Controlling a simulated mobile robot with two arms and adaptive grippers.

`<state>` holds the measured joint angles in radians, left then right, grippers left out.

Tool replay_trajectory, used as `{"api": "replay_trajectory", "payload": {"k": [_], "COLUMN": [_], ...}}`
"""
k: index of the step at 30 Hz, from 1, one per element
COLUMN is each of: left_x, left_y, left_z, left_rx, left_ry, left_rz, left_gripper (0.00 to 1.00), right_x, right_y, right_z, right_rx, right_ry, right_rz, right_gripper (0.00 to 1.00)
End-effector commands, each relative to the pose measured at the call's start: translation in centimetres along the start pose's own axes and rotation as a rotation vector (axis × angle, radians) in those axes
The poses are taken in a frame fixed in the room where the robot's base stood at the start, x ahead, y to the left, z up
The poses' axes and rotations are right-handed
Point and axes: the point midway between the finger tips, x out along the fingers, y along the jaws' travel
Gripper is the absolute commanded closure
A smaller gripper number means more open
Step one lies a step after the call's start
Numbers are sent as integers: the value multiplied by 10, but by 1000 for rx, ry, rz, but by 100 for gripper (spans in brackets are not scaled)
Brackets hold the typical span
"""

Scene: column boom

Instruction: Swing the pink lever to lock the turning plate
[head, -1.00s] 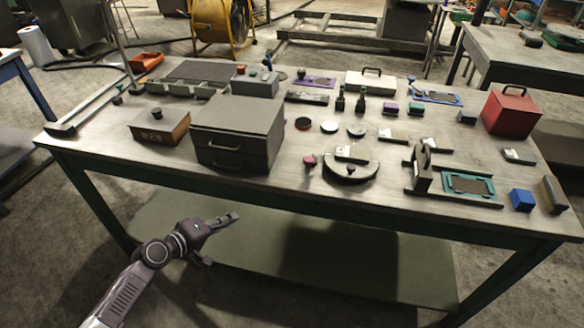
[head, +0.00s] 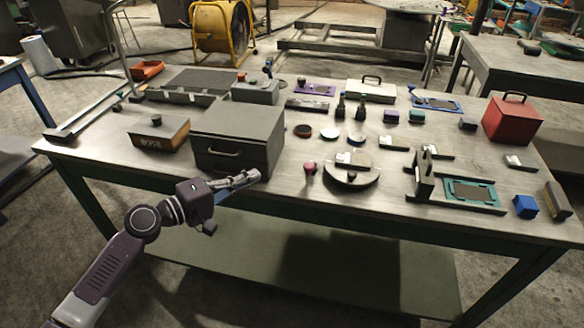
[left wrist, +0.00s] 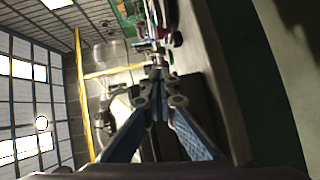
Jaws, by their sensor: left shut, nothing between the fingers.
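The pink lever (head: 310,168) is a small upright knob near the front edge of the table, just left of the turning plate. The turning plate (head: 351,181) is a dark-rimmed half-round with a small knob and a pale block on it. My left gripper (head: 254,177) is shut and empty at the table's front edge, in front of the grey drawer box and left of the lever, apart from it. Its closed fingers (left wrist: 157,78) also show in the left wrist view, where the lever is too small to tell for sure. My right gripper is out of view.
The grey drawer box (head: 238,135) stands behind my left gripper. A teal-framed fixture (head: 470,191) with an upright post is to the right of the plate. Several discs lie behind the plate. The table front (head: 285,190) between gripper and lever is clear.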

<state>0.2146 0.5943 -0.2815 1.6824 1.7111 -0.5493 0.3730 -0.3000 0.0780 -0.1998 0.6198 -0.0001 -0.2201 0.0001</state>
Motion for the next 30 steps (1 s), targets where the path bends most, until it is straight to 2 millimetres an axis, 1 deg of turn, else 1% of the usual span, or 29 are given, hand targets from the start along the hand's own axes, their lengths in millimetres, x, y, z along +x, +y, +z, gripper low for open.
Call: {"api": "replay_trajectory", "payload": {"k": [1, 5, 9, 13, 16, 21, 30], "left_x": [9, 36, 67, 91, 101, 112, 115], "left_y": [4, 5, 5, 3, 4, 2, 0], "left_z": [0, 0, 0, 1, 15, 26, 28], "left_rx": [-1, -1, 0, 0, -1, -1, 0], "left_ry": [0, -1, -1, -2, -3, -2, 0], "left_rz": [3, 3, 2, 1, -1, 0, -1], "left_gripper": [100, 100, 100, 100, 100, 100, 100], "right_x": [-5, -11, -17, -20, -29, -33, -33], "right_y": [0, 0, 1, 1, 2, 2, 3], "right_z": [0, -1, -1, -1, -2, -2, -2], "right_rx": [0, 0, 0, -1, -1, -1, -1], "right_ry": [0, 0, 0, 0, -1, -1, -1], "right_rz": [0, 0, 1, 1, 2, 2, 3], "right_gripper": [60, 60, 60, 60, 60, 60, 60]}}
